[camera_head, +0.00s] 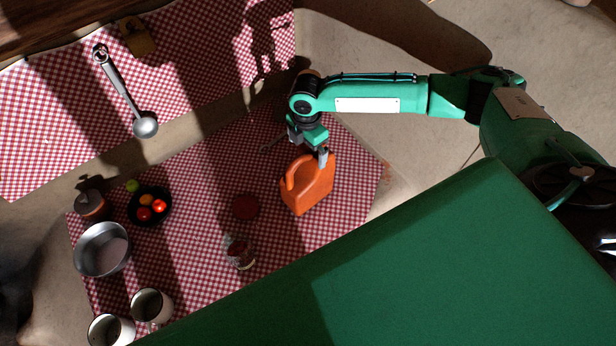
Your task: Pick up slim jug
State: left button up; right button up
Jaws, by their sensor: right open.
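An orange slim jug (317,187) with a loop handle on its left side stands on the red checkered cloth, right of the cloth's middle. My right gripper (309,151) is open at the far upper end of the jug, its fingers pointing down. One finger overlaps the jug's top right edge in the picture. I cannot tell whether it touches the jug. My left gripper is not in view.
A ladle (143,123) lies on the upper cloth.

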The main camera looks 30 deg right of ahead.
aim_at(308, 153)
jog(key=shift+s+d+f, duration=0.15)
jog(key=shift+f, duration=0.75)
notch_tip(308, 153, down, 2)
jog(key=shift+f, duration=0.65)
jog(key=c, duration=1.8)
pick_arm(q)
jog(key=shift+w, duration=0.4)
pick_arm(e)
jog(key=shift+o, duration=0.2)
